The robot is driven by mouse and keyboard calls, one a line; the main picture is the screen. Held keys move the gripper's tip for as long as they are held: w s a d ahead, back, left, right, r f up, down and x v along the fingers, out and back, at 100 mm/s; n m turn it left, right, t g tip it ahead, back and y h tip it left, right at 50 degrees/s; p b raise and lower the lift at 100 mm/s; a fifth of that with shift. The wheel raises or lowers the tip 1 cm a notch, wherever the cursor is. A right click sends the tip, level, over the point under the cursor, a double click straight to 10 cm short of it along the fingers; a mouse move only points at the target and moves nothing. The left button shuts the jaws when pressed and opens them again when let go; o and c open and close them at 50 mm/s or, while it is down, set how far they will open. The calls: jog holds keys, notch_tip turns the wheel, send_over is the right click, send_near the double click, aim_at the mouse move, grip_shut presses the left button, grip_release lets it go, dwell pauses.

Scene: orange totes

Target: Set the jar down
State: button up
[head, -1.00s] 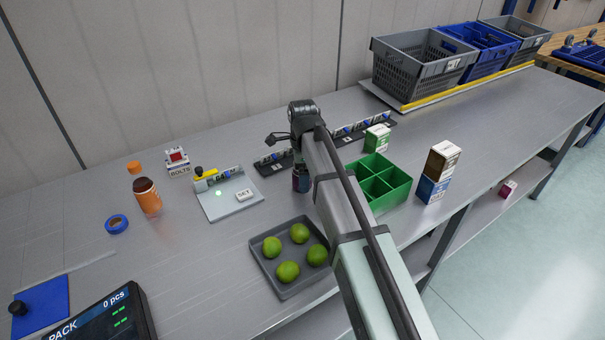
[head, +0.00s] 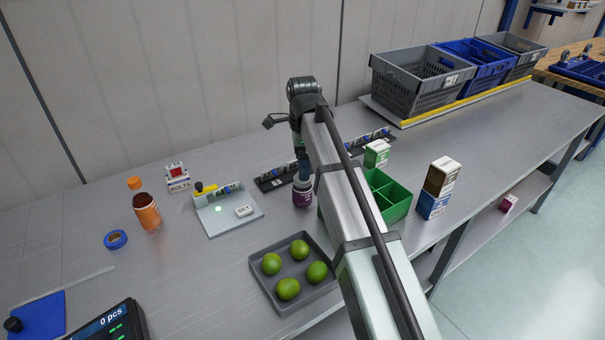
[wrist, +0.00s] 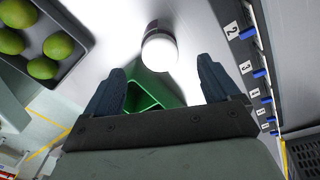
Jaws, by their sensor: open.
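The jar (head: 302,196), dark purple with a pale lid, stands upright on the grey bench between the lime tray and the numbered rail. In the wrist view the jar (wrist: 159,50) shows its bright white lid just beyond the fingertips. My gripper (wrist: 160,78) is open, its two dark fingers spread wide with nothing between them. In the head view my gripper (head: 303,168) is just above the jar, partly hidden by my arm. The two appear apart.
A grey tray (head: 270,291) of several limes lies in front of the jar. A green divided bin (head: 398,209) stands to the right, partly behind my arm. A board with a SET label (head: 225,222) is to the left. The numbered rail (head: 270,183) runs behind.

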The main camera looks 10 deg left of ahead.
jog(key=shift+r, duration=1)
